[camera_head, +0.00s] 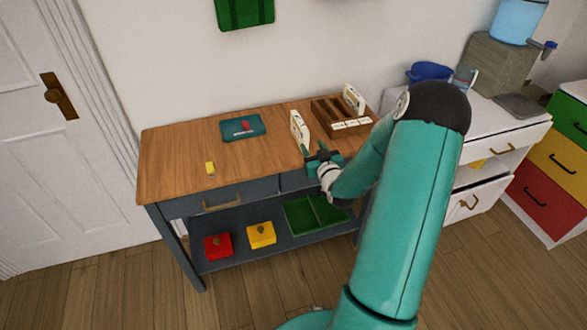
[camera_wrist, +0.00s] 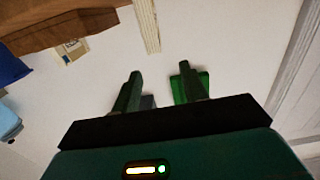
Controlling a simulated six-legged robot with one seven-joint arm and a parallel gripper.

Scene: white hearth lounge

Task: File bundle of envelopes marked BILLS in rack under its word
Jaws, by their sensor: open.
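In the head view a white bundle of envelopes (camera_head: 299,130) stands upright on the wooden desk top, left of the rack. Its marking is too small to read. The brown rack (camera_head: 325,113) has white word labels (camera_head: 351,124) along its front, also not legible. A second white bundle (camera_head: 354,98) stands at the rack's right end. My gripper (camera_head: 316,151) is open and empty, just in front of the loose bundle. In the wrist view my fingers (camera_wrist: 160,88) are apart; the bundle's ribbed edge (camera_wrist: 147,24) shows beyond them, with the rack (camera_wrist: 60,30) at upper left.
A teal folder-like item (camera_head: 243,127) and a small yellow object (camera_head: 210,169) lie on the desk (camera_head: 175,152). The shelf below holds red (camera_head: 217,246) and yellow (camera_head: 261,235) boxes and a green tray (camera_head: 314,215). A white cabinet (camera_head: 500,128) stands to the right.

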